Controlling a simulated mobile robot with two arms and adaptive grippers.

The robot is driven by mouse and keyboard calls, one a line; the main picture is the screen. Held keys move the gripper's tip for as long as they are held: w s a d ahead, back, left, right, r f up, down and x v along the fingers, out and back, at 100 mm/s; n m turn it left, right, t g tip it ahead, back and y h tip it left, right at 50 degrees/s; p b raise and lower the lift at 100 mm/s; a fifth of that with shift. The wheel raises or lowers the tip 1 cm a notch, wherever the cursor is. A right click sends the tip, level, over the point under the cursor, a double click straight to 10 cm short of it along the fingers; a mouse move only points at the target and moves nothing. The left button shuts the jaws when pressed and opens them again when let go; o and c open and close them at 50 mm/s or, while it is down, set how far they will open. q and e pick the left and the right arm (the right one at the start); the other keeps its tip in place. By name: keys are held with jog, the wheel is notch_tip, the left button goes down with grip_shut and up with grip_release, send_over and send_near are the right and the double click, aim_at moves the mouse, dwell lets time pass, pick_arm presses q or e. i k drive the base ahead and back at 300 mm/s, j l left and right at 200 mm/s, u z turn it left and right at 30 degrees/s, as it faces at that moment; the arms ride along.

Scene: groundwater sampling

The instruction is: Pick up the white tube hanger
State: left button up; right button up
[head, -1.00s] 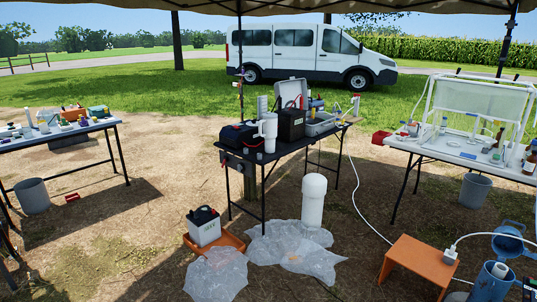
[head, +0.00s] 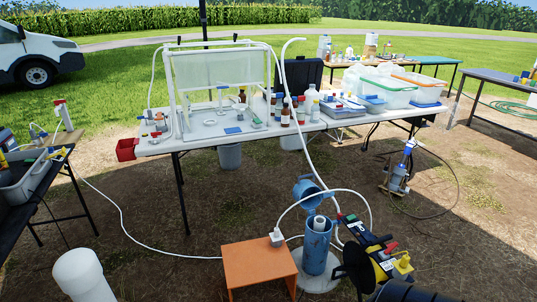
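I cannot tell for certain which thing is the white tube hanger. A small white block-like piece (head: 277,238) sits at the back right corner of the orange stool (head: 250,268), with white tubing (head: 318,192) arching from it toward the blue well casing (head: 316,245). A thicker pale tube (head: 303,140) rises from the casing area to a curved end above the white table. A white pipe frame (head: 222,85) with a clear sheet stands on that table. Neither of my grippers is in view.
The white table (head: 200,143) carries bottles, bins and small tools. The casing's blue lid (head: 314,190) stands open. A yellow and black reel (head: 375,262) is right of the casing. A white cylinder (head: 84,275) stands at bottom left. Thin white tubing (head: 130,228) crosses the ground.

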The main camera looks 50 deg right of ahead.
aim_at(276, 236)
jog(key=i+l+z, duration=0.15)
jog(key=i, duration=1.05)
jog(key=i+u, duration=0.15)
jog(key=u, duration=0.25)
jog(key=i+u, duration=0.15)
jog(key=u, duration=0.25)
jog(key=i+l+u, duration=0.1)
jog(key=u, duration=0.3)
jog(key=l+u, duration=0.1)
jog(key=u, duration=0.4)
jog(key=i+l+u, duration=0.1)
jog(key=u, duration=0.4)
jog(key=l+u, duration=0.15)
jog(key=u, duration=0.4)
jog(key=l+u, duration=0.15)
jog(key=u, duration=0.35)
jog(key=l+u, duration=0.1)
jog(key=u, duration=0.4)
jog(key=l+u, duration=0.1)
jog(key=u, duration=0.4)
jog(key=k+l+u, duration=0.1)
jog(key=u, duration=0.9)
jog(key=k+l, duration=0.05)
